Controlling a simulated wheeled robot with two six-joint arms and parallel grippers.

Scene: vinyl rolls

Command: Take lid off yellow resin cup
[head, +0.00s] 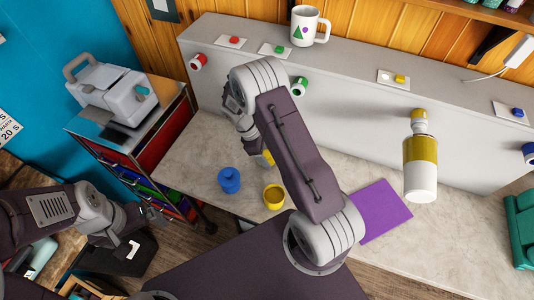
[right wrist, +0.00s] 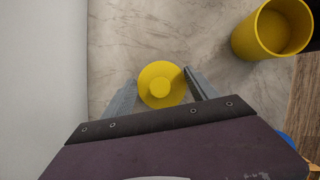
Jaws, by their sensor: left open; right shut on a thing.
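The yellow resin cup (head: 274,196) stands open on the grey counter, with its hollow inside showing. It also shows at the upper right of the right wrist view (right wrist: 248,38). The round yellow lid with a small knob (right wrist: 161,86) is between the fingers of my right gripper (right wrist: 160,88), which is shut on it, beside the cup and apart from it. In the head view, the lid (head: 268,158) is partly hidden by my right arm. I cannot tell whether the lid touches the counter. My left gripper (head: 150,212) is open and empty at the left, away from the cup.
A blue cup (head: 229,181) stands left of the yellow cup. A purple mat (head: 384,211) lies to the right, near a yellow-and-white bottle (head: 420,170). A raised grey ledge (head: 345,98) with colored rolls runs behind. A drawer cabinet (head: 150,150) stands at the left.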

